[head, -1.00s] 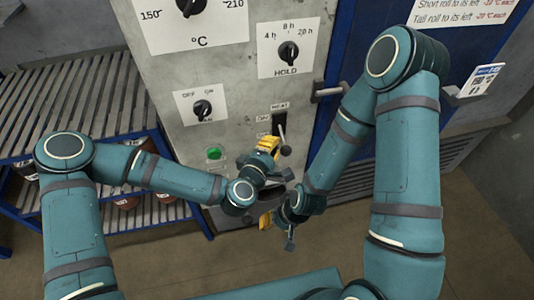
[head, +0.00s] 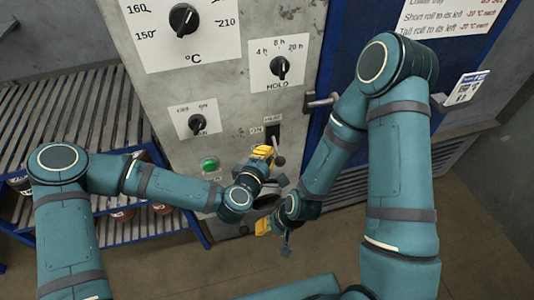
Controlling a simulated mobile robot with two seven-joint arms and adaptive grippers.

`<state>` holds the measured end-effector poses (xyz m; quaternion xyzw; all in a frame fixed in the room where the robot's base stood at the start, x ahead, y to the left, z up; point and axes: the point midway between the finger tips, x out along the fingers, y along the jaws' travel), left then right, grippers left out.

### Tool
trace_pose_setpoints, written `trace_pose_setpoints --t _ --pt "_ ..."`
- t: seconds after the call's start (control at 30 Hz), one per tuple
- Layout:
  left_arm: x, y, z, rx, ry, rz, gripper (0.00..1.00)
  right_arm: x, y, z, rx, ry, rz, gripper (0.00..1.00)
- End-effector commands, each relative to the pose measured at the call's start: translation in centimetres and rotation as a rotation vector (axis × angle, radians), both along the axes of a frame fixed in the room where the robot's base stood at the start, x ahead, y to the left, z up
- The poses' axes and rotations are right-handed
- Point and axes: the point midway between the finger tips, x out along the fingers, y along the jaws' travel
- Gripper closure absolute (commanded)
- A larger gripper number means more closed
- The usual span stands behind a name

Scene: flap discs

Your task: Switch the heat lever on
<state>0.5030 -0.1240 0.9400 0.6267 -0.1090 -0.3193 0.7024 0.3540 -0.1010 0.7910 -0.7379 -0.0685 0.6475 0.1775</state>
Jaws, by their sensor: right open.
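The heat lever (head: 279,160) has a dark round knob and hangs down from a black slot (head: 273,132) on the grey panel, under a small HEAT label and beside an ON label. My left gripper (head: 266,156), with yellow fingers, is just left of the lever knob. Whether it touches the lever, and how far its jaws are apart, is too small to tell. My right gripper (head: 265,227) is open and lower down, below the lever and in front of the panel's lower part. Nothing shows between its fingers.
The panel also carries a temperature dial (head: 184,19), a hold dial (head: 280,67), an off/on switch (head: 197,123) and a green button (head: 209,164). A door handle (head: 321,101) sticks out right of the lever. A slatted rack (head: 70,110) stands at left.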

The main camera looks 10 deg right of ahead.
Motion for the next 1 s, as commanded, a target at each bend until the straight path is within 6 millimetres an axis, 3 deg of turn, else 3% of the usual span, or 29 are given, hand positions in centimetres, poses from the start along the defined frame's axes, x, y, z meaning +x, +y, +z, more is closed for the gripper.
trace_pose_setpoints --t 0.63,1.0 --pt "-0.3 0.0 1.0 -0.005 0.139 0.0 1.0 1.0 -0.2 3.1 -0.005 -0.022 -0.017 0.53" --pt "-0.5 -0.1 2.1 -0.011 0.309 -0.001 1.0 1.2 -0.4 6.9 -0.001 -0.03 -0.022 0.53"
